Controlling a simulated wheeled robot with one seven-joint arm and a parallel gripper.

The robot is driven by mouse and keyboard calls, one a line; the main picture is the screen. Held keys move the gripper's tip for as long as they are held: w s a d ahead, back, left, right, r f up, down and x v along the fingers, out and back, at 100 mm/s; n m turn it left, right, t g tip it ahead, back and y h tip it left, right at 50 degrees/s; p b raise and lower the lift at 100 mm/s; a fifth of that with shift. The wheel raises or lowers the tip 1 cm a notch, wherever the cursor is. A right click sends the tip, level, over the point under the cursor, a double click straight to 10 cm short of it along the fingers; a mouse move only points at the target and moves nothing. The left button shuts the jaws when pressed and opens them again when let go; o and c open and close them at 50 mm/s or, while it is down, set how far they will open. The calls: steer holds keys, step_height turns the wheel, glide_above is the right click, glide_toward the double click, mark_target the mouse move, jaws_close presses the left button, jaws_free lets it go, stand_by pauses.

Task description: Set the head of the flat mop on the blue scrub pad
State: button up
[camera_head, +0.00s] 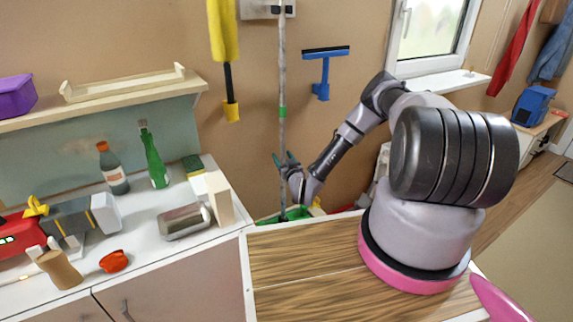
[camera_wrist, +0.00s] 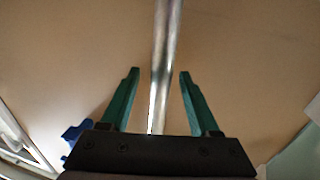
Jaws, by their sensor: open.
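A long grey pole with a green band (camera_head: 282,112), which looks like the handle of the flat mop, stands upright against the brown wall. Its lower end goes down to a green thing (camera_head: 297,213) behind the wooden counter; I cannot tell whether that is the mop head or a container. My gripper (camera_head: 285,160) is open at the pole, below the green band. In the wrist view the pole (camera_wrist: 163,60) runs between the two green fingers of my gripper (camera_wrist: 157,73), with a gap on each side. I cannot make out a blue scrub pad.
A blue squeegee (camera_head: 324,72) and a yellow duster (camera_head: 223,35) hang on the wall beside the pole. The white counter (camera_head: 155,250) at left holds bottles (camera_head: 153,155), a metal tin (camera_head: 184,221) and tools. The wooden counter top (camera_head: 305,262) in front is bare.

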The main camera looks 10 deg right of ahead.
steer(key=shift+w+a, duration=0.15)
steer(key=shift+w, duration=1.1)
jaws_close()
stand_by(0.7)
steer(key=c, duration=0.9)
jaws_free()
jaws_close()
